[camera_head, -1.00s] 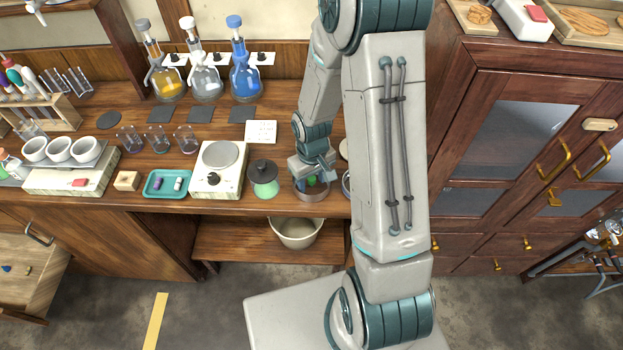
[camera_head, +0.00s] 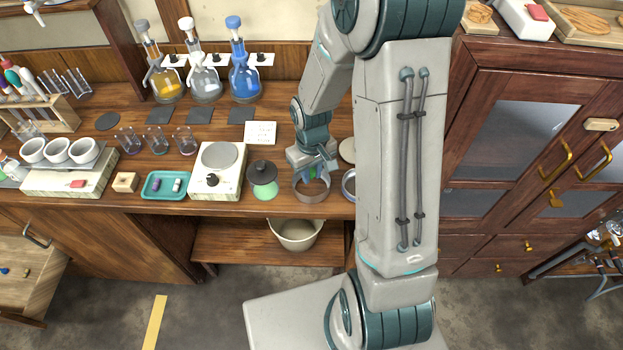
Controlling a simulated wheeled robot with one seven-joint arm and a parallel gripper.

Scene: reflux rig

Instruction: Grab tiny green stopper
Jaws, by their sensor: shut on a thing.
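My gripper (camera_head: 314,172) points down at the right part of the workbench, over a round brown-grey dish or ring (camera_head: 311,194). It is shut on a small green thing, the green stopper (camera_head: 312,174), which shows only as a little patch between the fingers. The fingers and the rim hide most of the stopper. The stopper appears to be above the dish, near its back rim; I cannot tell the exact gap.
A green jar with a dark lid (camera_head: 263,179) and a hotplate (camera_head: 219,170) stand left of the dish. A pale metal ring (camera_head: 349,186) is close on the right, partly behind my arm. Three stoppered flasks (camera_head: 244,80) stand at the back. A bin (camera_head: 296,235) sits below.

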